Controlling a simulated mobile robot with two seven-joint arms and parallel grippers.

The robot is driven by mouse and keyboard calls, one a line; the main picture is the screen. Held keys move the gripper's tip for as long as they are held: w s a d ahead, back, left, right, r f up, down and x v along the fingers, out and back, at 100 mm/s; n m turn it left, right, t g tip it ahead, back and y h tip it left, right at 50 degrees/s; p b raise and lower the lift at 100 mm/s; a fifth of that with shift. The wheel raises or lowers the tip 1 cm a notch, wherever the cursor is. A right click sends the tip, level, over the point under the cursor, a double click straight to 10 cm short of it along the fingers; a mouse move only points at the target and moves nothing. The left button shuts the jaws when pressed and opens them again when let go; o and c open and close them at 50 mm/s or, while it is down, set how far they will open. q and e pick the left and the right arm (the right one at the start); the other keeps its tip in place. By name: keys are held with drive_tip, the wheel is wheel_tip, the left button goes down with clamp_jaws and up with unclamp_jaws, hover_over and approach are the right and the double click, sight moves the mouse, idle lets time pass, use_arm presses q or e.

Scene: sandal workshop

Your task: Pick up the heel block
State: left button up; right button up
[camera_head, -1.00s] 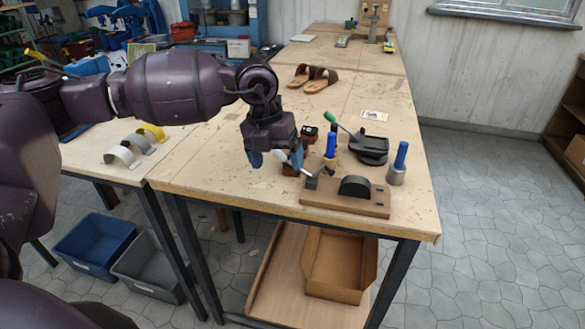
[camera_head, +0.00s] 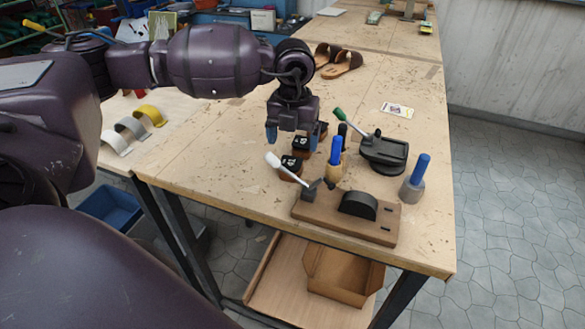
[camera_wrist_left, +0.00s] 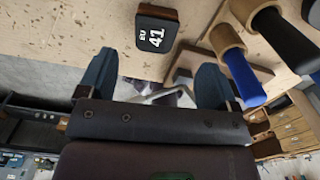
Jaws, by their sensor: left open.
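Two small blocks with black tops, white marks and brown sides stand on the workbench, close together. One block (camera_head: 302,144) is just below my left gripper (camera_head: 298,136); the other block (camera_head: 291,166) is nearer the front edge. I cannot tell which the task's heel block is. In the left wrist view one block (camera_wrist_left: 157,29) reads "EU 41" and lies beyond the fingertips, apart from them. My left gripper also shows there (camera_wrist_left: 155,84), open with nothing held between its fingers. My right gripper is not in view.
A wooden jig board (camera_head: 335,215) with a black half-round piece and a white-handled lever (camera_head: 285,167) is at the front. Blue-handled tools (camera_head: 336,150) (camera_head: 416,175) and a black green-levered device (camera_head: 382,150) stand close by. Sandals (camera_head: 338,60) lie farther back.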

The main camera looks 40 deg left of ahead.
sight(291, 162)
use_arm(q)
wheel_tip(291, 162, down, 3)
drive_tip(key=shift+f, duration=0.1)
drive_tip(key=shift+s+a+f, duration=0.1)
drive_tip(key=shift+a+f, duration=0.05)
drive_tip(key=shift+f, duration=1.2)
drive_tip(key=shift+s+a+f, duration=0.1)
drive_tip(key=shift+f, duration=1.2)
drive_tip(key=shift+c, duration=0.2)
drive_tip(key=shift+r, duration=0.1)
drive_tip(key=c, duration=1)
